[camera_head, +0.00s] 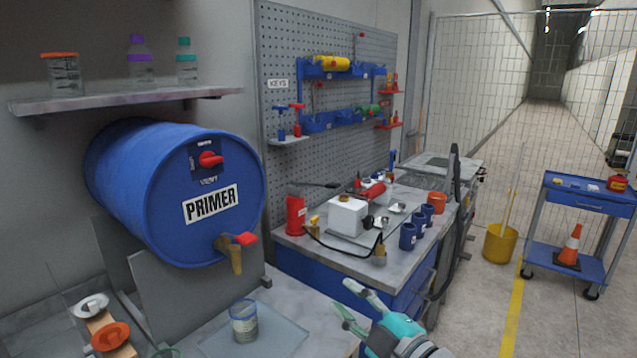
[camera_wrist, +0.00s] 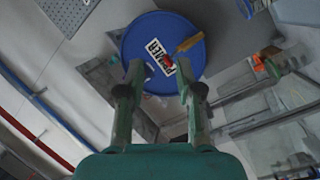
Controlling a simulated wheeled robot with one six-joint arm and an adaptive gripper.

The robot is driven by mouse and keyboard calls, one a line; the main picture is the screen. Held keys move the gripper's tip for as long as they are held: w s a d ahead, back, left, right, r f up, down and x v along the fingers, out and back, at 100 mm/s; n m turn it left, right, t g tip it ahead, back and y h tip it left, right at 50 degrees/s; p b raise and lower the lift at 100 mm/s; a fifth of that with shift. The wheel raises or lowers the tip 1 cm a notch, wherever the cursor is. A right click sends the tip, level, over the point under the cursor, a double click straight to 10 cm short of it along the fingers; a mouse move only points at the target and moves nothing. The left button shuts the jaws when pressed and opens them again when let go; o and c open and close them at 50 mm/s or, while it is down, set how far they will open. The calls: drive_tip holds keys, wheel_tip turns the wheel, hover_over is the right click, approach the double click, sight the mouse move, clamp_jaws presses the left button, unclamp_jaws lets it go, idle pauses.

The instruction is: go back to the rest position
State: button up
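My gripper (camera_head: 358,306) is at the lower middle of the head view, in front of the blue workbench. Its two teal fingers are spread apart with nothing between them. In the wrist view my gripper (camera_wrist: 160,75) also shows open and empty, with the blue primer drum (camera_wrist: 200,60) beyond the fingertips. The blue drum (camera_head: 140,180) lies on its side at the left of the head view, with a red vent knob (camera_head: 210,159) and a tap with a red handle (camera_head: 245,239).
A glass jar (camera_head: 244,322) stands on a plate on the front table, left of my gripper. The workbench (camera_head: 330,262) behind carries a white device (camera_head: 347,216) and blue cups (camera_head: 408,237). A blue cart (camera_head: 580,200) and yellow bucket (camera_head: 500,246) stand at the right. Open floor lies between.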

drive_tip(key=s+d+f+m+h, duration=0.3)
drive_tip(key=s+f+m, duration=0.15)
drive_tip(key=f, duration=0.35)
drive_tip(key=s+d+f+m+t+h, duration=0.1)
drive_tip(key=s+d+f+m+h, duration=0.2)
drive_tip(key=s+f, duration=0.4)
drive_tip(key=s+d+f+m+h, duration=0.25)
drive_tip(key=s+f+m, duration=0.2)
drive_tip(key=f, duration=0.45)
drive_tip(key=s+d+f+m+h, duration=0.1)
drive_tip(key=s+d+m, duration=0.1)
drive_tip(key=s, duration=1.1)
drive_tip(key=s+d+f+m+g+h, duration=0.1)
drive_tip(key=s+d+m, duration=0.1)
drive_tip(key=s, duration=1.2)
drive_tip(key=shift+d+f+m, duration=0.25)
drive_tip(key=shift+d+m, duration=0.1)
drive_tip(key=shift+m, duration=0.45)
